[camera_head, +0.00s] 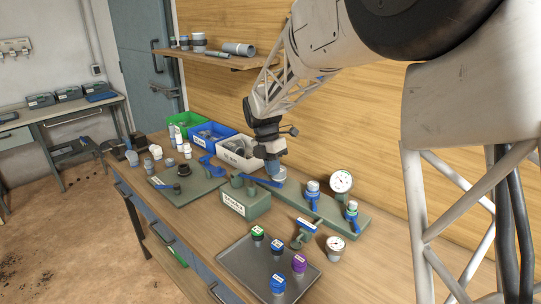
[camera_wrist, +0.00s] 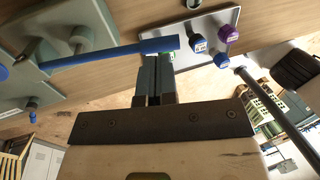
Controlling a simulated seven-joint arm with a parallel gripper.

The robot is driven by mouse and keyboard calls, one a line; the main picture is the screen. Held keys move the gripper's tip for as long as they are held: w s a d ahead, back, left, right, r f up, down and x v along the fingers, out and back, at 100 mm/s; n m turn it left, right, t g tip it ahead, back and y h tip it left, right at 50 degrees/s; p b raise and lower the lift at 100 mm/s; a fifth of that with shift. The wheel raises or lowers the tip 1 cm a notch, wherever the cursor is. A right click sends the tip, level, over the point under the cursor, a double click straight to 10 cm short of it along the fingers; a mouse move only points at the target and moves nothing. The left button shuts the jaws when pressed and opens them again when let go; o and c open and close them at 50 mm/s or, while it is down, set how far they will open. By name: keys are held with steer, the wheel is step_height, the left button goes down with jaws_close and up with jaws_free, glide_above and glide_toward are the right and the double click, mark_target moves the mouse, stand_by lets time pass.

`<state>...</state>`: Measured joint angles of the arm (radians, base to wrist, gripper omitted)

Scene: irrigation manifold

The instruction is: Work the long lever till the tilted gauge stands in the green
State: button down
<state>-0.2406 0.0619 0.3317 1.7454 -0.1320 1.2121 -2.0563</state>
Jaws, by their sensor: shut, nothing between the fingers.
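A long blue lever (camera_wrist: 110,53) crosses the wrist view, and it shows in the head view as a flat blue bar (camera_head: 258,181). My gripper (camera_head: 273,168) is shut and empty. In the wrist view its fingertips (camera_wrist: 156,58) are beside the lever's free end; I cannot tell whether they touch. A white round gauge (camera_head: 341,181) stands at the back of the green manifold board (camera_head: 320,212). A second gauge (camera_head: 335,243) near the front has its face tipped upward. The needles and any green band are too small to read.
Two valves with short blue levers (camera_head: 313,196) (camera_head: 352,217) stand on the board. A grey tray (camera_head: 240,262) with blue, purple and green caps lies in front. A labelled green block (camera_head: 243,203) is left of the board. Bins (camera_head: 210,131) stand along the wall.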

mark_target(277, 184)
steer(key=shift+x, duration=1.2)
steer(key=shift+s+d+f+t+y, duration=0.15)
steer(key=shift+f+t+y, duration=0.1)
steer(key=shift+f, duration=0.25)
steer(key=shift+s+d+f+t+y, duration=0.1)
steer(key=shift+s+f+t+y, duration=0.1)
steer(key=shift+f, duration=0.3)
steer(key=shift+s+d+f+t+y, duration=0.15)
steer(key=shift+f+y, duration=0.1)
steer(key=shift+f, duration=0.3)
step_height(277, 184, down, 4)
steer(key=shift+s+d+r+t, duration=0.1)
steer(key=shift+s+d+t, duration=0.1)
steer(key=shift+t, duration=0.1)
steer(key=shift+y, duration=0.3)
steer(key=r, duration=1.5)
steer(key=shift+s+d, duration=0.15)
steer(key=shift+d, duration=0.1)
